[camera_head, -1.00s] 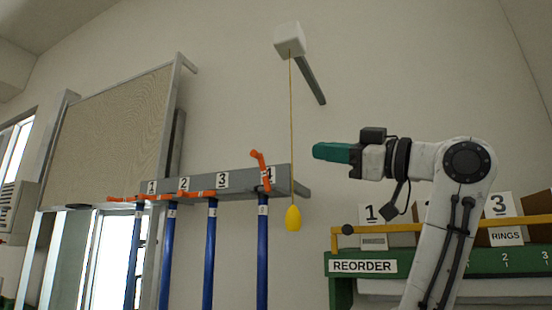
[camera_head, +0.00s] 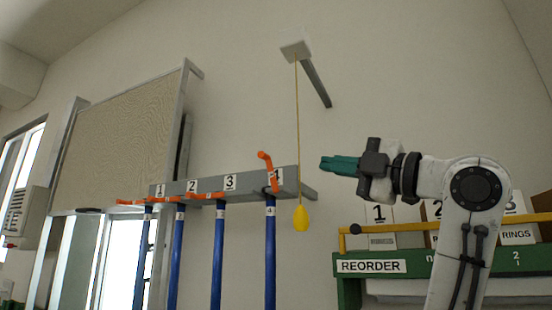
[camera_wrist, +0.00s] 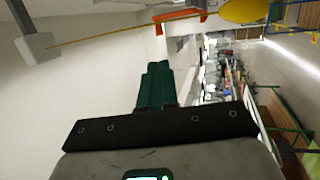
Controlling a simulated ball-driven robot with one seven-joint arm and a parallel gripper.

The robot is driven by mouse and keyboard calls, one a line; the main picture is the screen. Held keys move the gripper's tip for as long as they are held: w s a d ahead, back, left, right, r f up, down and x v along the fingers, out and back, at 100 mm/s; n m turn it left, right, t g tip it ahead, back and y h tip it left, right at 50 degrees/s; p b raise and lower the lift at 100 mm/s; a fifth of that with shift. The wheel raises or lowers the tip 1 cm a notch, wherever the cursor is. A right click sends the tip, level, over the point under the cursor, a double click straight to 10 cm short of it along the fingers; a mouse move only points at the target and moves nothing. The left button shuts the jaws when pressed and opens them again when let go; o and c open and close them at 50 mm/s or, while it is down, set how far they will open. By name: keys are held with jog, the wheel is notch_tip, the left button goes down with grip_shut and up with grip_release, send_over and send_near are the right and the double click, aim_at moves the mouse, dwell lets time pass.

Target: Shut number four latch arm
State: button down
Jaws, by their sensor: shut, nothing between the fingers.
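The number four latch arm (camera_head: 265,158) is orange and stands raised, tilted up to the left, at the right end of the grey rack bar (camera_head: 247,182). It partly covers its number plate. An orange latch part, which I cannot identify for sure, also shows in the wrist view (camera_wrist: 181,21). A blue rod (camera_head: 270,255) stands upright below number four. My gripper (camera_head: 322,163) has green fingers, shut and empty, pointing left. It is to the right of the latch arm and apart from it. The fingers also show in the wrist view (camera_wrist: 158,66).
A yellow pull bob (camera_head: 301,218) hangs on a cord between the latch arm and my gripper. The other orange latch arms (camera_head: 205,195) lie low along the bar. A green REORDER shelf (camera_head: 430,262) with numbered boxes and a yellow rail is below my arm.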

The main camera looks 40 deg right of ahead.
jog(key=shift+w, duration=0.1)
jog(key=p, duration=0.6)
send_near(264, 157)
jog(key=x, duration=0.5)
jog(key=shift+r, duration=0.25)
jog(key=shift+p+x, duration=0.3)
jog(key=shift+x, duration=0.5)
jog(key=shift+w+f, duration=0.1)
jog(key=shift+f, duration=0.05)
